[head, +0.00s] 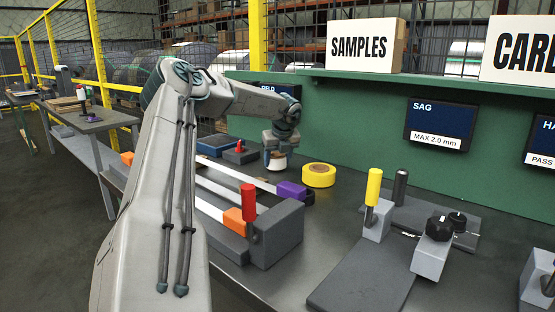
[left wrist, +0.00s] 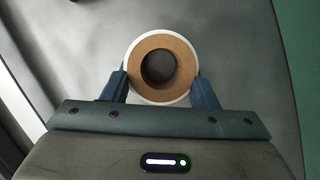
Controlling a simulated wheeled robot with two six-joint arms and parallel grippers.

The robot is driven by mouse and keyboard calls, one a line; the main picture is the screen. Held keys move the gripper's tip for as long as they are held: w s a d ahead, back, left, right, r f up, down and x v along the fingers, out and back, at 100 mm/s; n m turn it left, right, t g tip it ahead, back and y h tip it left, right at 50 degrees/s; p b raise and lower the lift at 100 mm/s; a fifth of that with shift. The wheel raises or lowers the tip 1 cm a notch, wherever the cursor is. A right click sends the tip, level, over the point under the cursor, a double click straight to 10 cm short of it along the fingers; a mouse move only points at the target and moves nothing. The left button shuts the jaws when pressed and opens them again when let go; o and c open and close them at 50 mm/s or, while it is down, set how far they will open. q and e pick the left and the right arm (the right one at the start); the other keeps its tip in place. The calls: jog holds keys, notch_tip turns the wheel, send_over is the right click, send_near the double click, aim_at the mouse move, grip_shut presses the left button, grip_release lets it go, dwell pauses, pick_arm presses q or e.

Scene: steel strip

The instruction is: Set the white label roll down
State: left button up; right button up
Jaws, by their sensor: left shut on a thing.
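The white label roll (left wrist: 162,68) has a brown cardboard core and shows from its end in the left wrist view. My left gripper (left wrist: 162,92) is shut on it, with one dark finger on each side of the roll. In the head view the left gripper (head: 275,150) points down at the back of the bench, and the white roll (head: 276,163) shows just below it. I cannot tell whether the roll touches the bench top. My right gripper is in neither view.
A yellow tape roll (head: 318,175) lies right of the white roll on the grey bench (head: 325,222). A purple item (head: 290,190), metal strips and a red-handled clamp (head: 248,203) are nearer. A green panel (head: 370,155) stands behind. Bare bench lies right of the clamp.

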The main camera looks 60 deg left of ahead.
pick_arm(q)
jog(key=shift+f+b, duration=0.3)
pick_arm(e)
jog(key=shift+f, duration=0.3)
pick_arm(q)
jog(key=o, duration=1.1)
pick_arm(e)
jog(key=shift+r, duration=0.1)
pick_arm(q)
jog(key=shift+d+r, duration=0.2)
jog(key=shift+r, duration=0.45)
jog(key=v, duration=0.9)
jog(key=shift+d+r, duration=0.15)
jog(key=shift+r, duration=0.1)
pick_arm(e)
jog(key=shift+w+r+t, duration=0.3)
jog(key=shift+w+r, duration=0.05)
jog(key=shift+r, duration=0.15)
